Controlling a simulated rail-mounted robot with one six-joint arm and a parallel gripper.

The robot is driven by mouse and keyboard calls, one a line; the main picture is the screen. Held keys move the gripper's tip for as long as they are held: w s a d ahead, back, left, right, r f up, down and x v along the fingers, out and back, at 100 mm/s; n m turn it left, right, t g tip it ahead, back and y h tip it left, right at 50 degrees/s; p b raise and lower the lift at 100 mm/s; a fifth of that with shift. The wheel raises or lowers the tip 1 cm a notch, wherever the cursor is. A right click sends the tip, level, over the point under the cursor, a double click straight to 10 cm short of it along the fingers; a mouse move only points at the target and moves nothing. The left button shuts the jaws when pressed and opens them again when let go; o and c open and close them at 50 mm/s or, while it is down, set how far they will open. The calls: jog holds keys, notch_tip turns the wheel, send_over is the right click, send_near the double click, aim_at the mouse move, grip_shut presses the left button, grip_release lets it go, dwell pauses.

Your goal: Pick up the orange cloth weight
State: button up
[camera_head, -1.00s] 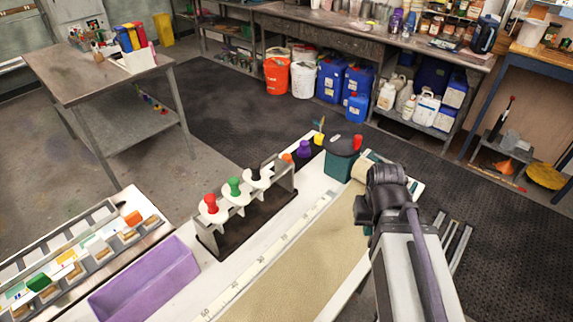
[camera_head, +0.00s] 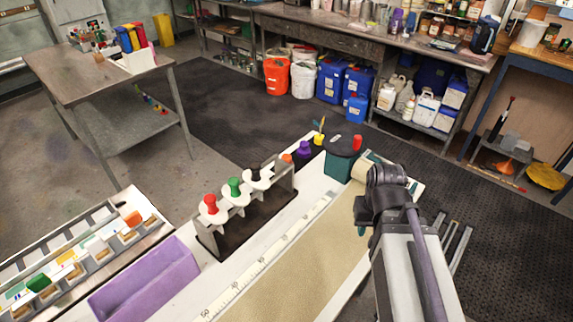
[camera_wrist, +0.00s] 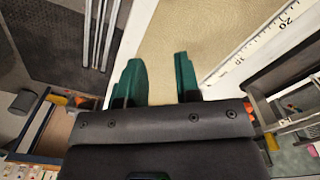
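A small orange-topped piece (camera_head: 287,158), which looks like the orange cloth weight, stands at the far end of the knob rack, its lower part hidden by the rack. A purple piece (camera_head: 303,148) and a yellow piece (camera_head: 319,139) stand just beyond it in a row. My gripper (camera_wrist: 159,72) is open and empty in the wrist view, its two green fingers apart over the beige cloth (camera_wrist: 185,30). In the head view my arm mostly hides the gripper; it is over the right side of the cloth, well away from the orange piece.
A rack (camera_head: 283,208) holds red, green and black knobs. A purple tray (camera_head: 145,280) and a sectioned tray (camera_head: 150,238) with another orange item lie left. A ruler (camera_head: 262,262) edges the cloth.

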jog(key=o, duration=0.7)
jog(key=shift+c, duration=0.2)
jog(key=shift+w, duration=0.1)
jog(key=n+p, duration=0.1)
jog(key=n, duration=2)
send_near(287, 156)
jog(key=shift+a+f, duration=0.15)
notch_tip(287, 156, down, 11)
jog(key=b, duration=1.1)
jog(key=shift+r+p, duration=0.3)
jog(key=shift+c, duration=0.4)
